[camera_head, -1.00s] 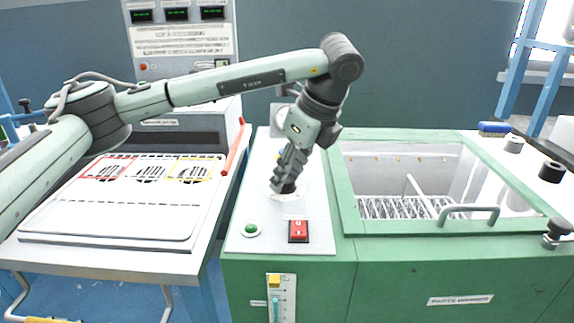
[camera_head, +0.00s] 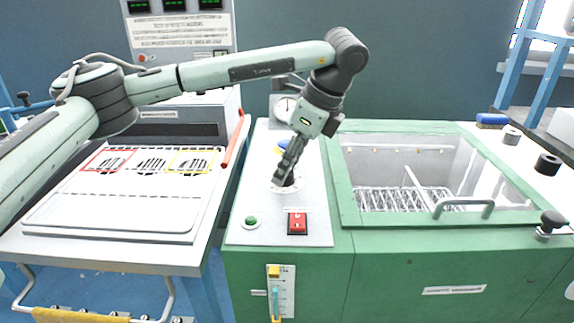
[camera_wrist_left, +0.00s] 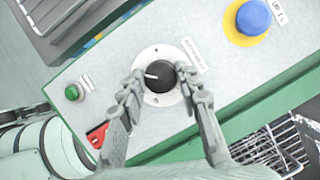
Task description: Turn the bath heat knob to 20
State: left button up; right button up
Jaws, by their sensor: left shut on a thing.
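The bath heat knob (camera_wrist_left: 160,76) is black and round with a white pointer line, on a white dial plate (camera_wrist_left: 153,53) on the light panel. In the left wrist view its pointer is toward the left. My left gripper (camera_wrist_left: 158,82) is shut on the knob, one finger on each side of it. In the head view the gripper (camera_head: 284,180) comes down over the knob from above and hides most of it. The numbers on the dial are too small to read. My right gripper is not in view.
On the same panel are a green button (camera_head: 251,221), a red switch (camera_head: 297,222) and a blue button on yellow (camera_wrist_left: 254,17). The parts washer's open basin (camera_head: 400,165) with its handle (camera_head: 463,207) lies to the right. A tray table (camera_head: 110,215) stands to the left.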

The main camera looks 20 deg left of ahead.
pick_arm(q)
jog(key=o, duration=1.2)
jog(key=shift+c, duration=0.2)
jog(key=shift+r, duration=0.1)
jog(key=v, duration=1.2)
